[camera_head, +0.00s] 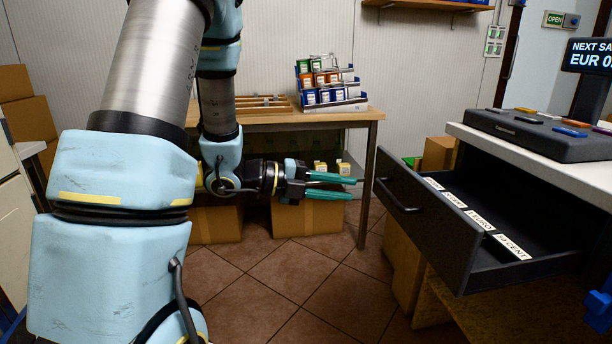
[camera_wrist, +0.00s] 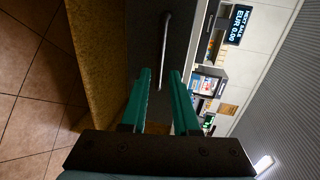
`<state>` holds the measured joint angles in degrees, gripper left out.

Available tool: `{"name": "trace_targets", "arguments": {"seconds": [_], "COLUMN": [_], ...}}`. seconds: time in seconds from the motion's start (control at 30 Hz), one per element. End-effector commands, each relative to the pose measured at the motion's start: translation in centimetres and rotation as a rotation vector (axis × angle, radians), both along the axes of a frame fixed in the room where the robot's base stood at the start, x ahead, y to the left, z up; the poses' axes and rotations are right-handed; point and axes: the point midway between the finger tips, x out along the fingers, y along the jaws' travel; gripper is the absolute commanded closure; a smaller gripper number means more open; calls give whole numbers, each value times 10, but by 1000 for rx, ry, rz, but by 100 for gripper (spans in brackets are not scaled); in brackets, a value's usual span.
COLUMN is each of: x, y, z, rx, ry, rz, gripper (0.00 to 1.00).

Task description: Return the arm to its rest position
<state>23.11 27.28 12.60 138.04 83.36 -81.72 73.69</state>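My gripper (camera_head: 330,186) is in the middle of the head view, at the end of my light-blue arm. Its two green fingers point right, towards the open cash drawer (camera_head: 432,225), and are apart from it. In the wrist view the fingers (camera_wrist: 160,75) stand apart with a gap between them, and nothing is held there. The dark drawer front with its metal handle (camera_wrist: 166,40) shows beyond the fingertips.
The drawer juts out from the counter (camera_head: 545,163) at right, with labelled compartments. A wooden table (camera_head: 290,118) with a tiered rack stands behind my gripper. Cardboard boxes (camera_head: 308,216) stand beneath it. Tiled floor is clear in front.

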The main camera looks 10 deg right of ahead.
Motion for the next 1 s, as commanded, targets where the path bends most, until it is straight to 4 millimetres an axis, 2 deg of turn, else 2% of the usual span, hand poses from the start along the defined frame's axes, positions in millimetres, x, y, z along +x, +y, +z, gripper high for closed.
{"name": "trace_targets", "arguments": {"seconds": [0.13,0.27,0.37,0.4,0.47,0.5,0.57,0.6,0.7,0.83,1.0], "x": [20,66,103,113,122,125,122,117,93,52,-2], "y": [5,30,68,87,116,137,167,186,223,250,261], "z": [-4,-14,-23,-27,-32,-36,-42,-46,-54,-61,-64], "rx": [50,155,220,236,250,249,239,226,178,108,20], "ry": [35,159,326,404,530,621,764,866,1115,1407,1747], "rz": [109,400,709,836,1024,1150,1333,1453,1719,1982,2233], "gripper": [71,71,71,71,71,71,71,71,71,71,71]}}
